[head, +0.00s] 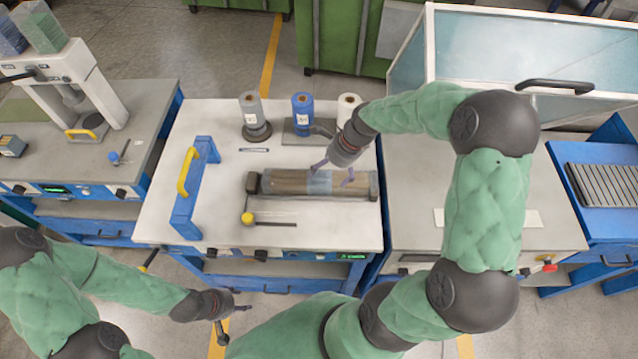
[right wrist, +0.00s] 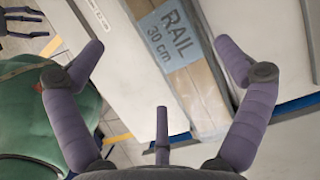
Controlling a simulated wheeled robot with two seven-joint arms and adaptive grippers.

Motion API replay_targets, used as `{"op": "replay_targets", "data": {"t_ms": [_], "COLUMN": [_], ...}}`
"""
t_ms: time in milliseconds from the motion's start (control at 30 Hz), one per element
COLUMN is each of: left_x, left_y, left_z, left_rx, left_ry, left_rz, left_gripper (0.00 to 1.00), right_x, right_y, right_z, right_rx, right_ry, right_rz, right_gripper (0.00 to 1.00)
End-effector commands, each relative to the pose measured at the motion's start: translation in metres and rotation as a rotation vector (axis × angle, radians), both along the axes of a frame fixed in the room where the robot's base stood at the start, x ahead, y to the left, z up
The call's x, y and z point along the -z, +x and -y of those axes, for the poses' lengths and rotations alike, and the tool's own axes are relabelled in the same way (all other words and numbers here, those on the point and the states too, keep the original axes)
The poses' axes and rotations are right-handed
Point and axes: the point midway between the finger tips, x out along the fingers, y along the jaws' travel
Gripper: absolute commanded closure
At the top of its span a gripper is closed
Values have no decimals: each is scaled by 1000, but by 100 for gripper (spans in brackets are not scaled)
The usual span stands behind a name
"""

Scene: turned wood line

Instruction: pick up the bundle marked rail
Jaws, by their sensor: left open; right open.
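The bundle (head: 288,181) is a set of brown wooden strips lying lengthwise on the middle bench, between dark end blocks. Its blue label reads "RAIL 30 cm" in the right wrist view, where the bundle (right wrist: 200,92) runs between my fingers. My right gripper (head: 334,172) is open above the label end of the bundle, one finger to each side; no contact shows. My left gripper (head: 236,308) is empty and open, low in front of the bench and away from the bundle.
A blue frame with a yellow handle (head: 187,172) stands left of the bundle. A yellow-knobbed lever (head: 247,218) lies in front. Grey, blue and white rolls (head: 302,108) stand behind. A press (head: 75,95) is on the left bench; a glass-hooded machine (head: 500,50) is at right.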

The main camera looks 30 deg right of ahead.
Motion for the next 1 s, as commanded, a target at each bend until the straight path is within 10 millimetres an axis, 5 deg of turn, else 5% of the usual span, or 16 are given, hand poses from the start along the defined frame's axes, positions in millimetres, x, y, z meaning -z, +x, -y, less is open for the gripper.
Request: {"op": "replay_targets", "data": {"t_ms": [600,867,1000], "left_x": [21,21,21], "left_y": [0,0,0], "left_z": [0,0,0], "left_rx": [0,0,0], "left_ry": [0,0,0], "left_rz": [0,0,0], "left_gripper": [49,49,49], "right_x": [64,67,67], "right_y": [12,14,13], "right_z": [-18,-19,-19], "right_rx": [-1,-1,-1], "right_ry": [0,-1,-1], "right_rz": [0,1,1], "right_gripper": [0,0,34]}}
